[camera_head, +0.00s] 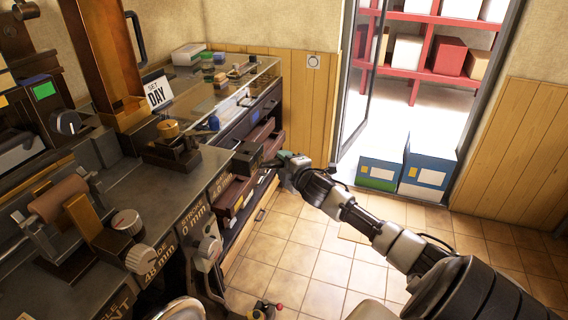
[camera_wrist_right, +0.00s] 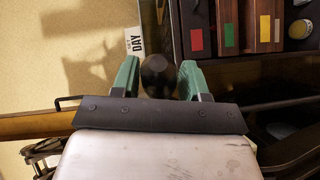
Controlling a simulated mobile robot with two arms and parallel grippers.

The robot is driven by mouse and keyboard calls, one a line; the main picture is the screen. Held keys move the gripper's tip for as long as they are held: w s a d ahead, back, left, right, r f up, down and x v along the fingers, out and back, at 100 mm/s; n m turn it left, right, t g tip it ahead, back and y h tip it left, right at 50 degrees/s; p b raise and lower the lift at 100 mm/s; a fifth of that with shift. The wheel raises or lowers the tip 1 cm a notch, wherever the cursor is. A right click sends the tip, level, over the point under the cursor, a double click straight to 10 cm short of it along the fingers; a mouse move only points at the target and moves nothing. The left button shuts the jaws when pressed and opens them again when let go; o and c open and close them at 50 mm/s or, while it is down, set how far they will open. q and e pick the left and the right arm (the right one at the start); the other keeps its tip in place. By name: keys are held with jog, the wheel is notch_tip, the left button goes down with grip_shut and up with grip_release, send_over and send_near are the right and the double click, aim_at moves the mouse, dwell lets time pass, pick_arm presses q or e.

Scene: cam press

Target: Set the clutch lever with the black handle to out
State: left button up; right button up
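In the right wrist view a round black knob (camera_wrist_right: 157,75), which looks like the black handle of the clutch lever, sits between the green fingers of my right gripper (camera_wrist_right: 158,82). The fingers lie close on either side of it. I cannot tell whether they press on it or leave a thin gap. In the head view my right gripper (camera_head: 280,162) is at the front of the bench, beside a dark block (camera_head: 248,156). The black handle cannot be made out there, and the lever's shaft and any setting marks are hidden. My left gripper is not in view.
Pulled-out drawers (camera_head: 233,192) lie below and beside the right gripper. A sign reading SET DAY (camera_head: 158,93) stands on the bench. A lever with a pale knob (camera_head: 209,247) sits on the press front. Blue and green boxes (camera_head: 425,172) stand by the doorway. The tiled floor is mostly clear.

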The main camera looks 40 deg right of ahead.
grip_shut()
jog(key=shift+s+a+m, duration=0.3)
jog(key=shift+s, duration=0.1)
jog(key=s+a+m+g+h, duration=0.4)
jog(key=s+a+m+h, duration=0.1)
jog(key=s+a+h, duration=0.3)
jog(key=shift+a+m, duration=0.4)
jog(key=shift+a, duration=0.25)
jog(key=shift+f, duration=0.15)
jog(key=shift+c, duration=0.2)
grip_release()
jog(key=o, duration=0.4)
jog(key=shift+s+a, duration=0.1)
